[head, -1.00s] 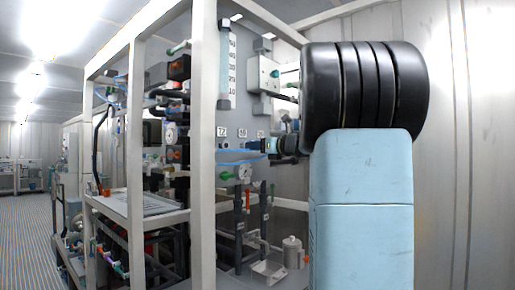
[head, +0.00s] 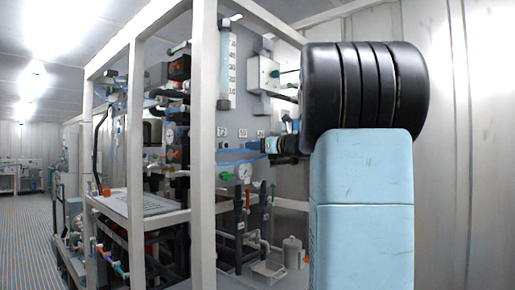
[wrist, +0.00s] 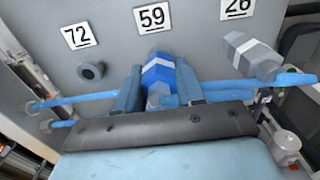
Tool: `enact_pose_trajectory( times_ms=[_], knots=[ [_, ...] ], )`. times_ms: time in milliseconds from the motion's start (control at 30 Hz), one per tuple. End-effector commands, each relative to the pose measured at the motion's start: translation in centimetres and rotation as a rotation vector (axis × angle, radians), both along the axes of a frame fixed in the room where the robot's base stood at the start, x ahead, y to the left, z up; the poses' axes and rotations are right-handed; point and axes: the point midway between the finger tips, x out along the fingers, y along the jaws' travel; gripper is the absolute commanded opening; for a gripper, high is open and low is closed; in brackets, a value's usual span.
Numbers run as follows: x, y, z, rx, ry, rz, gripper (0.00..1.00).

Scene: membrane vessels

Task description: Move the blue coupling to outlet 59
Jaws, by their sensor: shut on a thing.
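The blue coupling (wrist: 158,74), with grey-blue ends, is between the two blue fingers of my gripper (wrist: 158,88) in the wrist view. My gripper is shut on it. The coupling is directly below the 59 label (wrist: 152,18), with its far end toward the grey panel. It covers outlet 59, and I cannot tell whether it touches the outlet or is seated on it. In the head view my gripper (head: 272,146) is at the panel, small and partly hidden by my arm.
A bare dark outlet (wrist: 91,71) is under the 72 label (wrist: 76,36). A grey fitting (wrist: 250,54) is close on the right, below the 26 label (wrist: 237,8). White frame posts (head: 203,150) stand left of the panel.

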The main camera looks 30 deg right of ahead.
Motion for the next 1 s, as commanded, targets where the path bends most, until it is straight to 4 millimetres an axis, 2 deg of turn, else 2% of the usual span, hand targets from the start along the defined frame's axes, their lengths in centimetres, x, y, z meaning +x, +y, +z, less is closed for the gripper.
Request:
enact_pose_trajectory(
  times_ms=[633, 667, 933, 1000],
  knots=[
    [0.90, 0.32, 0.01, 0.000, 0.000, 0.000, 0.00],
    [0.89, 0.30, 0.02, 0.000, 0.000, 0.000, 0.39],
    [0.87, 0.28, 0.01, 0.000, 0.000, 0.000, 0.65],
    [0.86, 0.27, 0.01, 0.000, 0.000, -0.001, 0.67]
  ],
)
